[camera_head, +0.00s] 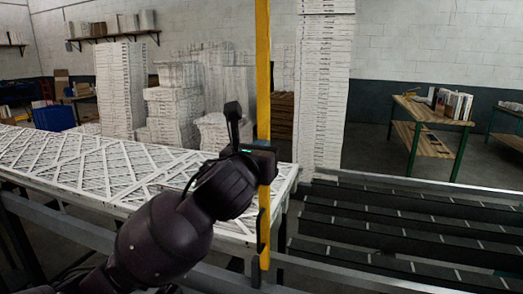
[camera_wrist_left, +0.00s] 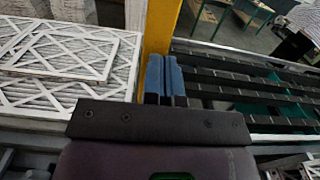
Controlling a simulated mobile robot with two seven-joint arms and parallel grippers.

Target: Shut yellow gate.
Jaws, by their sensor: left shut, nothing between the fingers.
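The yellow gate shows in the head view as a tall, narrow upright yellow bar (camera_head: 263,70) between the filter table and the roller conveyor. Its lower part continues below my gripper. My left gripper (camera_head: 266,151) crosses in front of the bar at mid-height; its fingertips are hard to make out there. In the left wrist view the two blue fingers (camera_wrist_left: 164,77) are together with nothing between them. The yellow bar (camera_wrist_left: 161,25) rises right behind and beside them. I cannot tell whether they touch it. My right gripper is not in view.
A table of white lattice-faced filters (camera_head: 80,165) lies left of the bar, with tall stacks of filters (camera_head: 122,85) behind. A dark roller conveyor (camera_head: 400,225) with metal rails extends right. A wooden workbench (camera_head: 432,115) stands at the back right.

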